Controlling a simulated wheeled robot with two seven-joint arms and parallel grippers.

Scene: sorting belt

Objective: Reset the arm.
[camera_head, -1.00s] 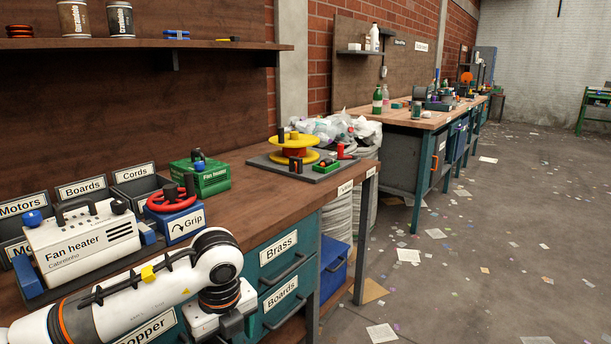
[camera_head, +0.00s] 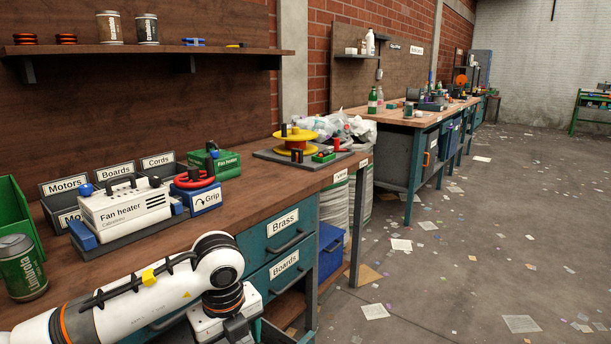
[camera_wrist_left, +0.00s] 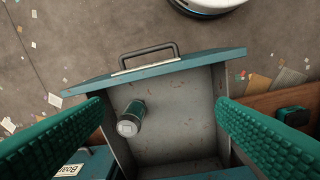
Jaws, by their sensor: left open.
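My left arm comes in from the left along the bottom of the head view, in front of the workbench. Its gripper is mostly cut off at the bottom edge there. In the left wrist view my left gripper (camera_wrist_left: 160,108) is open, its two teal ribbed fingers wide apart with nothing between them. Below it is an open grey drawer (camera_wrist_left: 180,136) with a teal front and dark handle. A green can with a pale end (camera_wrist_left: 131,118) is inside the drawer, apart from the fingers. My right gripper is in neither view.
On the bench (camera_head: 262,186) stand a fan heater (camera_head: 126,208), a blue Grip block (camera_head: 206,199), a green can (camera_head: 21,268), a green bin (camera_head: 14,215) and a yellow spool (camera_head: 296,137). Closed Brass (camera_head: 285,224) and Boards (camera_head: 285,266) drawers are beside my arm. Floor at right is open, with scattered scraps.

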